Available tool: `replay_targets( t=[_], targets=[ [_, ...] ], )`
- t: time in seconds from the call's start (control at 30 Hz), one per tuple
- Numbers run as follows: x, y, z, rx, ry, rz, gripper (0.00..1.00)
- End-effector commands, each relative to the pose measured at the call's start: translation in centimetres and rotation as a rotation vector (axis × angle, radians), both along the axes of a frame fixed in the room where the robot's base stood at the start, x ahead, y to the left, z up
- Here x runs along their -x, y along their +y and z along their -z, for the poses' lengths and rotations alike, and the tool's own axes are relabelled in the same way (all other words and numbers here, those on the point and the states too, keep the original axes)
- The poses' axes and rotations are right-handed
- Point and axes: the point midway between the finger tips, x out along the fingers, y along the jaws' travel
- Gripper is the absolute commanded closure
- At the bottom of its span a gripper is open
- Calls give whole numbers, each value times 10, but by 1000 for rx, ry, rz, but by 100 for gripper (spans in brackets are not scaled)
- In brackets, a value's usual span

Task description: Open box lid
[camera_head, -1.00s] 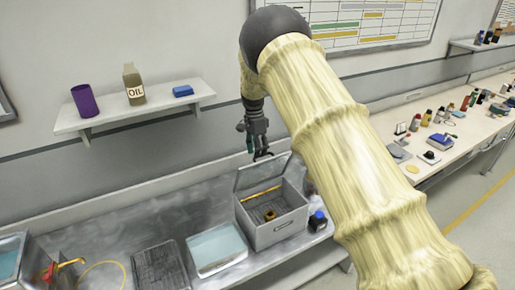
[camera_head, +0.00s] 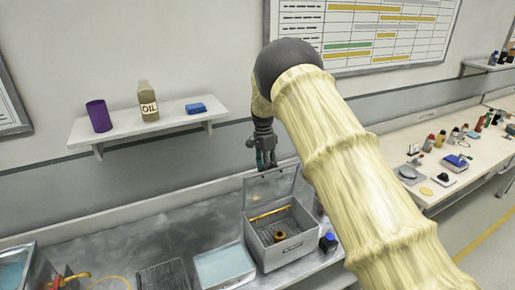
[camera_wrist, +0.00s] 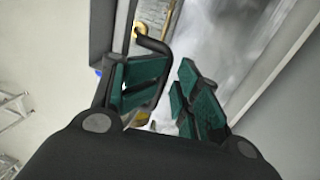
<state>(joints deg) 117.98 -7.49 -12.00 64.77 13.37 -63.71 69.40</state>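The grey box (camera_head: 287,252) stands on the metal bench. Its lid (camera_head: 270,188) is raised and stands roughly upright at the back edge, so the inside shows. My gripper (camera_head: 265,165) is at the top edge of the lid, on its far side in the head view; whether it touches the lid is unclear. In the wrist view, my gripper (camera_wrist: 170,95) has its two green-padded fingers apart. A dark bent bar (camera_wrist: 157,50) passes beside the left finger; I cannot tell if it is the lid's handle.
A yellow ring-like part (camera_head: 279,236) and a yellow rod (camera_head: 269,213) are in the box. A dark blue bottle (camera_head: 328,243) stands right of it; a pale blue tray (camera_head: 224,266) and a dark rack (camera_head: 163,276) are left. A wall shelf (camera_head: 150,127) is above.

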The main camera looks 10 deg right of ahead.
Motion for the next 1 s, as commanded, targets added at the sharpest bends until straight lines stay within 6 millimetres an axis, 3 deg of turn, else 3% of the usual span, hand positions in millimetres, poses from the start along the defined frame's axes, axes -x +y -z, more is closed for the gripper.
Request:
replay_targets(
  t=[1.0],
  targets=[
    [-48,10,-24,0,-2,1,68]
  ],
)
